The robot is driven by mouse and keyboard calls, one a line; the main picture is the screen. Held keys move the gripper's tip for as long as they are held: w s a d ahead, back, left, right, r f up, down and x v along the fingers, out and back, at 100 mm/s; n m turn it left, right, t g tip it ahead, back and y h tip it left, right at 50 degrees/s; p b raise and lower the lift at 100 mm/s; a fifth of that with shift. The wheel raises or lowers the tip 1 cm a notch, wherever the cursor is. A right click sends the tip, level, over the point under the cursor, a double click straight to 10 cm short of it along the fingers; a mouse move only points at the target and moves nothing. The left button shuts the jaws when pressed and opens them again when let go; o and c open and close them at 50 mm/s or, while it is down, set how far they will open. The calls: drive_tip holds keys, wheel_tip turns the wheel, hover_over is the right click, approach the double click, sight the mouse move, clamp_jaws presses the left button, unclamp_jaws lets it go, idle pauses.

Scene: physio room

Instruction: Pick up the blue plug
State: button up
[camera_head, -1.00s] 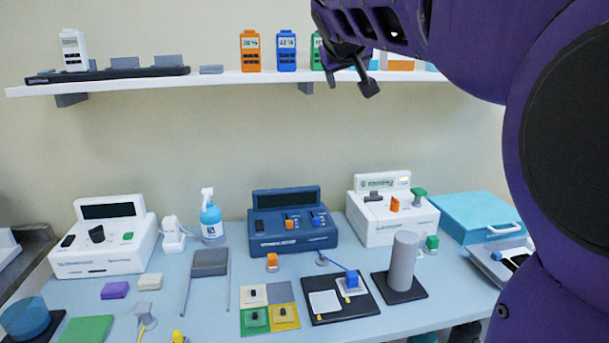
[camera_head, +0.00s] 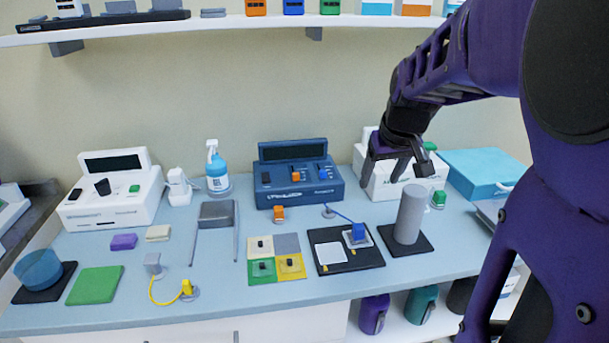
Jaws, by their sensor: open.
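The blue plug (camera_head: 358,232) stands on a white pad on the black board (camera_head: 333,261), right of the table's middle. A blue cable runs from it to a small grey base behind. A blue piece (camera_head: 325,173) also sits on the front of the dark blue device (camera_head: 297,184). My gripper (camera_head: 396,177) is open and empty, its fingers pointing down in front of the white device. It is above and to the right of the blue plug, clear of it.
A grey cylinder (camera_head: 411,213) stands upright on a black base, right of the plug and below my gripper. An orange plug (camera_head: 279,213) and coloured squares (camera_head: 290,266) lie to the left. A yellow plug (camera_head: 187,288) is farther left. A shelf (camera_head: 225,25) runs above.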

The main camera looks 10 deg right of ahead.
drive_tip(key=s+f, duration=0.1)
drive_tip(key=f, duration=0.1)
drive_tip(key=b, duration=0.2)
approach(359, 226)
drive_tip(key=shift+y, duration=0.3)
drive_tip(key=x, duration=0.2)
drive_tip(key=d+x, duration=0.1)
drive_tip(key=x, duration=0.1)
drive_tip(key=shift+w+f, duration=0.15)
drive_tip(key=shift+f, duration=0.2)
drive_tip(key=shift+a+b+x, duration=0.15)
drive_tip(key=shift+b+x, duration=0.35)
drive_tip(key=shift+x, duration=0.85)
drive_tip(key=shift+a+b+x, duration=0.15)
drive_tip(key=shift+b+x, duration=0.3)
drive_tip(key=shift+x, duration=0.9)
